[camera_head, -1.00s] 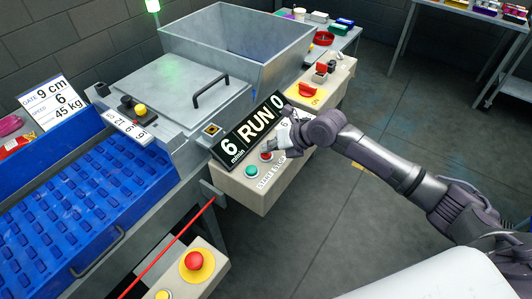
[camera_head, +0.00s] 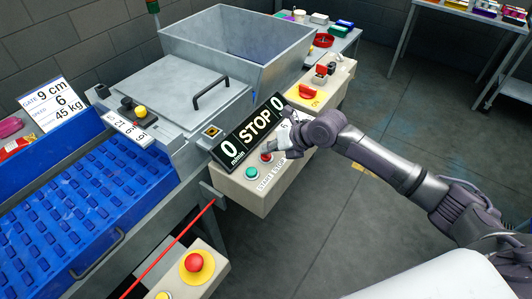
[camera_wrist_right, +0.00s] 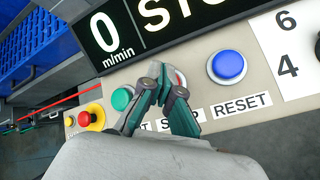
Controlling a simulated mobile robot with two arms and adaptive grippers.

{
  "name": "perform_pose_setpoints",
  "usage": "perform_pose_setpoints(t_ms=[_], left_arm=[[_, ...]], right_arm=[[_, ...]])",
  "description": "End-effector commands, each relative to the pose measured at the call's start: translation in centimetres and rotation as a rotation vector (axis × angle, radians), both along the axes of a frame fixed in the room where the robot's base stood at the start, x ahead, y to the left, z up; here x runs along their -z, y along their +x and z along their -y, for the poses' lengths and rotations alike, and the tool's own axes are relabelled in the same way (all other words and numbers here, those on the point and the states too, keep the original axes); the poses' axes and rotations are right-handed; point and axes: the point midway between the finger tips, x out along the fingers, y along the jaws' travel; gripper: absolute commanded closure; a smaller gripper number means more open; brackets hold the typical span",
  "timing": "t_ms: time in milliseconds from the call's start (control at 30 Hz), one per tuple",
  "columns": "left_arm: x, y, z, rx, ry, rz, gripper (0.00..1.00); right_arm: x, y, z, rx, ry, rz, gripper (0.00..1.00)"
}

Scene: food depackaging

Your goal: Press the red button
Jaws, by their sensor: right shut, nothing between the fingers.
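The red button (camera_head: 266,157) sits on the beige control panel (camera_head: 245,190), between the green button (camera_head: 251,173) and my right gripper (camera_head: 278,149). My right gripper is shut and empty, its fingertips at the red button; whether they touch it I cannot tell. In the right wrist view the closed fingers (camera_wrist_right: 160,80) cover nearly all of the red button, over the word STOP. The green button (camera_wrist_right: 121,98) is left of them and a blue button (camera_wrist_right: 227,66) right. The display (camera_head: 253,131) reads 0, STOP, 0. My left gripper is not in view.
A red mushroom button on a yellow disc (camera_head: 194,262) is on a separate box at the front. A blue conveyor (camera_head: 70,220) lies left. The floor at right is open.

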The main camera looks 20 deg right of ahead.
Motion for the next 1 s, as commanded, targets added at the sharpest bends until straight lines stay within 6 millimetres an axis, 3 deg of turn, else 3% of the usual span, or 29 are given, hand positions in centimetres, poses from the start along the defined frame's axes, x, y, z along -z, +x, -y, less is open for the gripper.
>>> perform_pose_setpoints(t_ms=[100,533,1000], left_arm=[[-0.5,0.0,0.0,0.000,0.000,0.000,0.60],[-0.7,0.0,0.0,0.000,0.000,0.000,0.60],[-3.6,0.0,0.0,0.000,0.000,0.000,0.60]], right_arm=[[-0.9,0.0,0.0,0.000,0.000,0.001,1.00],[-1.2,0.1,0.0,0.001,0.000,0.002,1.00],[-5.7,0.1,0.0,0.000,0.000,0.002,1.00]])
